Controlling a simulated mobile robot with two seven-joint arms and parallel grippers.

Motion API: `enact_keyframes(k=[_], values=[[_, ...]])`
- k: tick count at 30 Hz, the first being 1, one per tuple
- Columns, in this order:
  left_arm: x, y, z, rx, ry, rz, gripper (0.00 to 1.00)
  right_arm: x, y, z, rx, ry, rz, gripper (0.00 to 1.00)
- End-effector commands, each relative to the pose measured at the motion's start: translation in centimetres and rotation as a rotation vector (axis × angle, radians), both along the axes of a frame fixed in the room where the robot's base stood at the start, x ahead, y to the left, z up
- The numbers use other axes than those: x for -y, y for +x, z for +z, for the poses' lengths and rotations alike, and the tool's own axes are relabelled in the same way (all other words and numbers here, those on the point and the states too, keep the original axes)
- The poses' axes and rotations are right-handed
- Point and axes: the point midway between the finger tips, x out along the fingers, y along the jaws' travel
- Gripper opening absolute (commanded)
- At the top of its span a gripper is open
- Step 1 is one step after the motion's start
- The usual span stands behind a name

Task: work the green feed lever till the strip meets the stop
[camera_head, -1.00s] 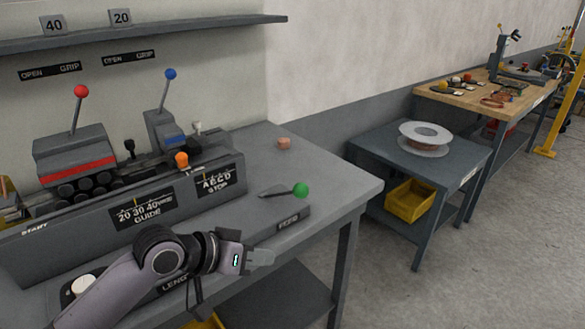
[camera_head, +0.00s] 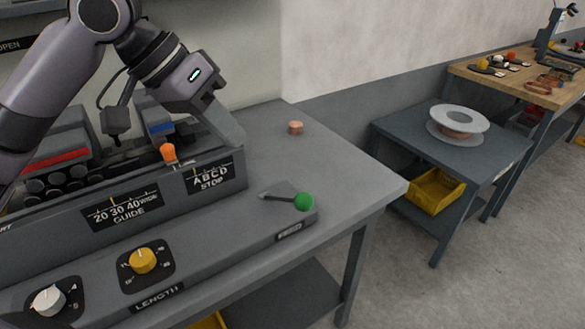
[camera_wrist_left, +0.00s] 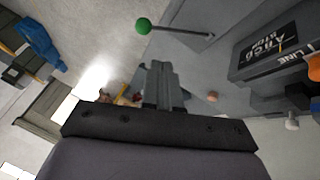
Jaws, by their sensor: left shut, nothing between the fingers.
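The green feed lever (camera_head: 303,202) has a green ball on a thin dark rod lying low over the FEED block at the bench's right end. It also shows in the left wrist view (camera_wrist_left: 143,26). My left gripper (camera_head: 230,130) is shut and empty, raised above the machine's right end, up and left of the lever and apart from it. Its closed fingers show in the left wrist view (camera_wrist_left: 160,83). The ABCD STOP plate (camera_head: 212,178) is on the machine's front face. I cannot make out the strip or the stop itself. My right gripper is not in view.
A small copper piece (camera_head: 295,128) lies on the bench behind the lever. An orange knob (camera_head: 168,152) stands on the machine. Yellow (camera_head: 143,260) and white (camera_head: 48,300) dials sit in front. A spool (camera_head: 458,120) stands on a side table. The bench around the lever is clear.

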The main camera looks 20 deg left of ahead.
Motion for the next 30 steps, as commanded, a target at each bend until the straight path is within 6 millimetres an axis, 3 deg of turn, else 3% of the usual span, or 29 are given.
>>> enact_keyframes(k=[6,17,23,30], values=[[-0.7,-0.9,1.1,-0.016,0.02,0.005,0.0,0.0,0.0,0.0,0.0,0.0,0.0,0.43],[-0.6,-0.8,0.9,-0.017,0.02,0.004,0.0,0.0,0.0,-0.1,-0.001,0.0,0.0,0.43],[0.3,-0.3,-1.0,-0.02,0.02,0.001,0.0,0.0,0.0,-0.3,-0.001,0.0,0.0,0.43],[2.6,1.2,-5.4,-0.02,0.019,0.0,0.0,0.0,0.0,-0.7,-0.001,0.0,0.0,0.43]])
